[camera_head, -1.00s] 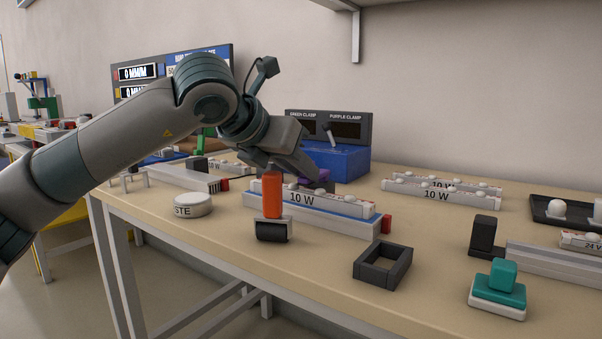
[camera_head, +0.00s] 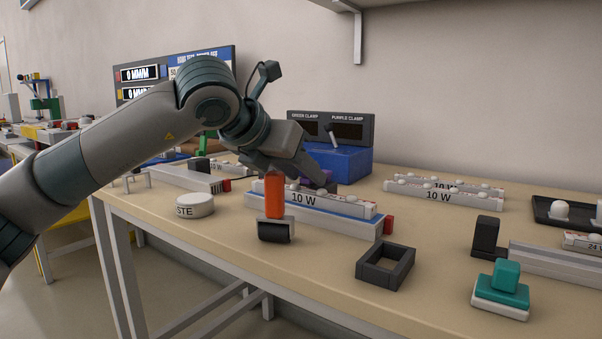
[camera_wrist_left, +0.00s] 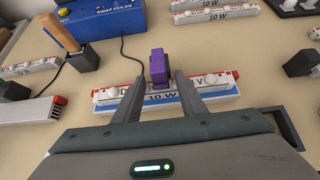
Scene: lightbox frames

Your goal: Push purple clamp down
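The purple clamp (camera_wrist_left: 158,66) stands upright at the far side of the white 10 W bar (camera_wrist_left: 165,97) in the left wrist view. In the head view only a bit of purple (camera_head: 331,187) shows behind my gripper, above the bar (camera_head: 305,197) on its blue base. My left gripper (camera_wrist_left: 158,80) is open, its two fingers to either side of the clamp in the wrist picture. Nothing shows between the fingers as held. Whether they touch the clamp I cannot tell. In the head view my left gripper (camera_head: 316,178) hangs just above the bar. My right gripper is out of view.
An orange-handled tool (camera_head: 274,196) stands in a holder in front of the bar. A blue clamp box (camera_head: 342,163) is behind. A dark square frame (camera_head: 385,266) and a teal button (camera_head: 503,287) are to the right. Bare table lies between them.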

